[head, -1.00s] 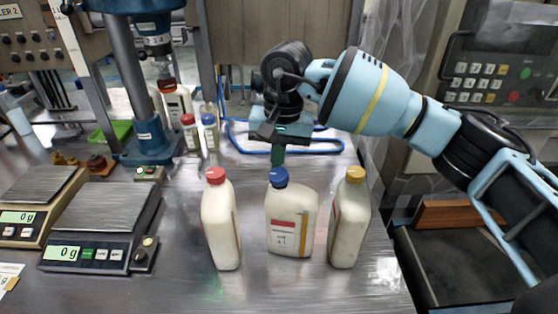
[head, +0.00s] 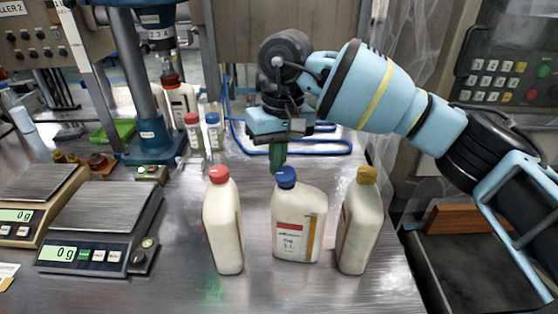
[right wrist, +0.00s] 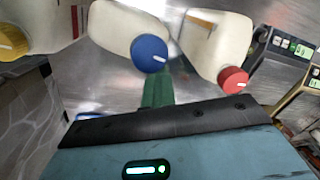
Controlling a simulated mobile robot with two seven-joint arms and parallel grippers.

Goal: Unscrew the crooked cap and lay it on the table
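Three white bottles stand upright on the metal table: one with a red cap (head: 219,174), one with a blue cap (head: 287,177), one with a yellow cap (head: 367,175). I cannot clearly tell which cap is crooked. My right gripper (head: 278,168) points down just behind the blue-capped bottle, its green fingers together and empty. In the right wrist view the fingers (right wrist: 158,90) are close to the blue cap (right wrist: 150,53), with no clear grip on it. The red cap (right wrist: 233,80) and yellow cap (right wrist: 12,42) are to either side. My left gripper is not in view.
Two scales (head: 100,228) stand at the left. A press (head: 150,135) with a bottle under it, two small bottles (head: 203,132) and a green tray (head: 112,132) are behind. A blue tube (head: 320,151) lies behind the gripper. The front table is clear.

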